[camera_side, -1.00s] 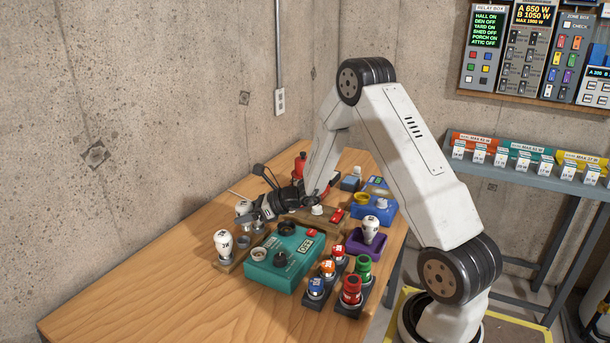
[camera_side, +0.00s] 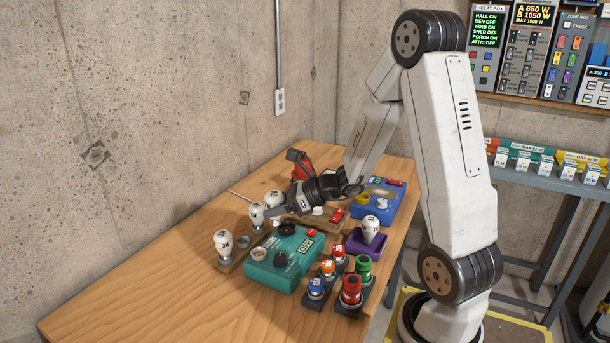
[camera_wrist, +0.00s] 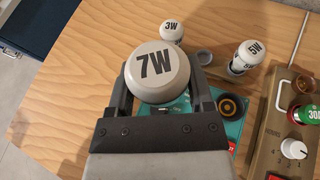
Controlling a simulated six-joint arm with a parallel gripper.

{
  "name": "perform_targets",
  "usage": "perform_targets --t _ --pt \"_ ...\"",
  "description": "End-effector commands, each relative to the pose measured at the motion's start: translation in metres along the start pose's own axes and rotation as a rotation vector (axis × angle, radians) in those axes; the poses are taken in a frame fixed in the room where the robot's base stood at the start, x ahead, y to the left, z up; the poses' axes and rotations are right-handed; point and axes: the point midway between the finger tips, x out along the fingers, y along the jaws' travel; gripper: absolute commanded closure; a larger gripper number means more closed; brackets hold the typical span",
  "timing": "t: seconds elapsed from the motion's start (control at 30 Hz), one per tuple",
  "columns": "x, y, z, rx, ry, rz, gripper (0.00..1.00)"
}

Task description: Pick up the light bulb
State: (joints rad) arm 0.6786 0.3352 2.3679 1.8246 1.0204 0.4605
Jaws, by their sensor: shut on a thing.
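A white bulb marked 7W (camera_wrist: 157,68) is between the two fingers of my gripper (camera_wrist: 158,88) in the wrist view, its marked top facing the camera. In the side view my gripper (camera_side: 268,213) points left, and a white bulb at its fingertips (camera_side: 257,214) looks like the held one. Its base is hidden in the wrist view. A 3W bulb (camera_wrist: 172,29) stands upright in a wooden holder, also seen in the side view (camera_side: 223,241). A 5W bulb (camera_wrist: 246,58) stands nearby, with an empty grey socket (camera_wrist: 203,57) between them.
A teal box (camera_side: 285,262) with round sockets lies close to the gripper. A purple holder (camera_side: 366,245) carries another white bulb (camera_side: 371,228). Coloured fuses (camera_side: 351,290) stand at the front right. The table's left front (camera_side: 130,308) is clear.

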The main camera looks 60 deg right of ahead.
Motion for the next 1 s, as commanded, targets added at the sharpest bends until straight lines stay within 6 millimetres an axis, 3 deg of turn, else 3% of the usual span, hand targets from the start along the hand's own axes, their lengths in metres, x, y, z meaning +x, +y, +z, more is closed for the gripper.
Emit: perform_targets --t 0.77,1.0 --pt "-0.003 0.001 0.0 0.001 0.0 -0.002 0.92" --pt "0.001 -0.018 0.0 0.01 0.003 -0.026 0.92"
